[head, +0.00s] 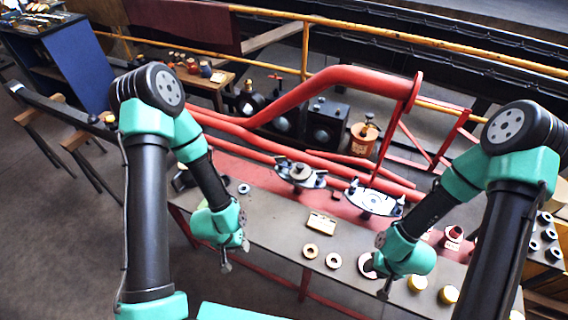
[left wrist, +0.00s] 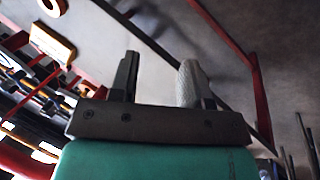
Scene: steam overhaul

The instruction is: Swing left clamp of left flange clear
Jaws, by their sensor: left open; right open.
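The left flange (head: 299,172) is a round metal fitting on the red pipework at the back of the bench. A small dark piece at its left edge looks like its left clamp (head: 282,164); its exact position is too small to tell. My left gripper (head: 226,266) hangs near the bench's front edge, left of and nearer than the flange, and touches nothing. In the left wrist view its two fingers (left wrist: 158,80) stand apart with nothing between them. My right gripper (head: 385,294) is at the bench front on the right, apart from the flanges; its finger gap is hard to see.
A right flange (head: 375,201) sits right of the left one. Red pipes (head: 330,82) rise behind. Bench space left of the block is mostly clear.

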